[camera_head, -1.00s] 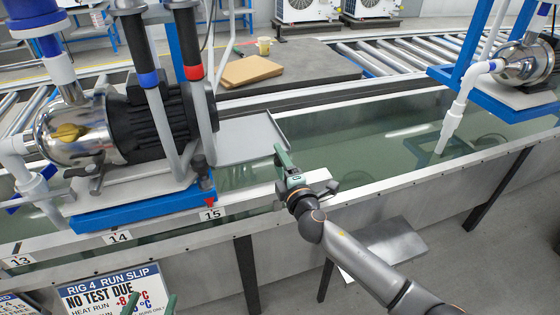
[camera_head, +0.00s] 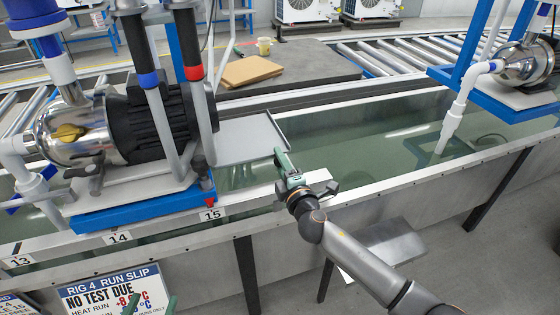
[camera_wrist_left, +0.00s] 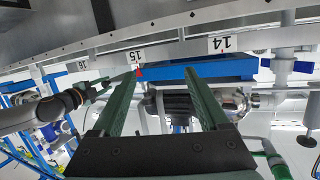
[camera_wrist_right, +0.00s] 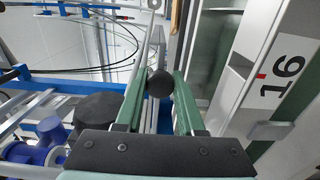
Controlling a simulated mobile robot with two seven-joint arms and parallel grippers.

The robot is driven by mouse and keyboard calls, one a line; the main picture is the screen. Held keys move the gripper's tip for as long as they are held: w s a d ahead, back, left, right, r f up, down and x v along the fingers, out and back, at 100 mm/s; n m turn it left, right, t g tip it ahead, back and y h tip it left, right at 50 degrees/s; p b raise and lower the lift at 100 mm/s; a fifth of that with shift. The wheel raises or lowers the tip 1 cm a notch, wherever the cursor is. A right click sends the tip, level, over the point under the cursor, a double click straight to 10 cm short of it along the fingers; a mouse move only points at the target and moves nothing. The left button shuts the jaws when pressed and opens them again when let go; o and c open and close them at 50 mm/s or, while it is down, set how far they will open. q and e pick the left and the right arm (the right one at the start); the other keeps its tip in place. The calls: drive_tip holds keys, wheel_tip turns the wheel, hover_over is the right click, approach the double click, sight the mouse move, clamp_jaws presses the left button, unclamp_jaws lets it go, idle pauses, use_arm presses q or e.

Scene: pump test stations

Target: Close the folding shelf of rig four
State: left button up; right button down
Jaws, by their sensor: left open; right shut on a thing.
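Rig four's pump unit (camera_head: 110,125) stands on a blue base at the left of the head view. A flat grey plate (camera_head: 245,139) with a raised rim extends from its right side over the trough; it looks like the folding shelf and lies about level. My right gripper (camera_head: 280,153) is just beyond the plate's near right corner. In the right wrist view its fingers are shut on a round black knob (camera_wrist_right: 160,83). How the knob joins the plate is hidden. My left gripper (camera_wrist_left: 160,82) is open and empty, low before the trough; its fingertips show at the head view's bottom edge.
The water trough (camera_head: 385,140) runs across, its front rim marked with numbers. A run slip sign (camera_head: 115,292) hangs below. Another grey shelf (camera_head: 395,243) sticks out low on the trough front. A second pump (camera_head: 525,62) stands at the far right.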

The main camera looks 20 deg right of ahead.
idle(0.8)
